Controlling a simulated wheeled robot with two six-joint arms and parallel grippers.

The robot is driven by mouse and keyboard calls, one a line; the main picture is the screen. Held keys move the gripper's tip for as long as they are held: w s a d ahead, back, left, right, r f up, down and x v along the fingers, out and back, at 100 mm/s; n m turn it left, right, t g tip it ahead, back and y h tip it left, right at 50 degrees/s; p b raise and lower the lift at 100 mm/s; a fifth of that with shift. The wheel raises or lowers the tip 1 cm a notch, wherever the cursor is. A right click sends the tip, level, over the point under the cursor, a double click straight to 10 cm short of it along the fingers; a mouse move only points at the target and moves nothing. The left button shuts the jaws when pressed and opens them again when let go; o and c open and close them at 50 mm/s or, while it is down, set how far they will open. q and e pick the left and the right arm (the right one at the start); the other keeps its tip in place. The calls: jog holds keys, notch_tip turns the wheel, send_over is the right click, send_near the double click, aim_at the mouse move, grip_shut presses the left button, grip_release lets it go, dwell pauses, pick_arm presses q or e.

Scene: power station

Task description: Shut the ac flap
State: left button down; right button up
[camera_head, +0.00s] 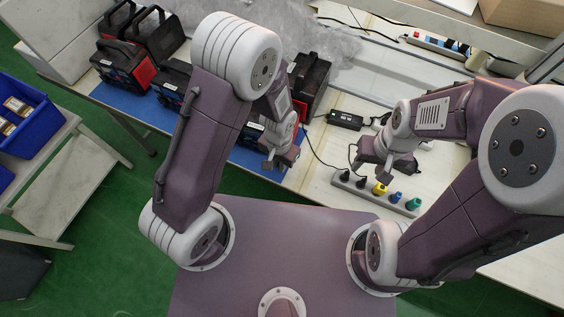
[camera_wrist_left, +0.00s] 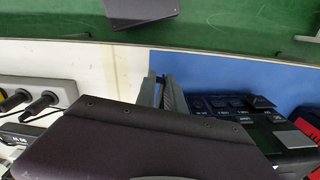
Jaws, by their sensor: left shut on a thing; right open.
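A black power station (camera_head: 245,135) stands on the blue mat, partly hidden behind my left arm. Its dark panel (camera_wrist_left: 225,104) with small labels shows at the right in the left wrist view. I cannot make out the ac flap for sure. My left gripper (camera_head: 280,158) is at the near right side of this power station. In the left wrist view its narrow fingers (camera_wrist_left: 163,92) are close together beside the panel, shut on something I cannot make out. My right gripper (camera_head: 386,172) is open and apart from the power station, above the white table near the power strip.
A power strip (camera_head: 350,181) with coloured plugs lies at the table's front edge. A small black box (camera_head: 346,119) and cables lie behind it. Other power stations (camera_head: 125,62) stand on the blue mat. Clear plastic wrap (camera_head: 310,40) lies at the back.

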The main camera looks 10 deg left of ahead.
pick_arm(q)
jog(key=shift+a+m, duration=0.2)
jog(key=shift+m, duration=0.3)
jog(key=c, duration=1.5)
grip_release()
notch_tip(320, 180, up, 9)
jog(key=shift+r+p, duration=0.1)
jog(key=shift+p, duration=0.5)
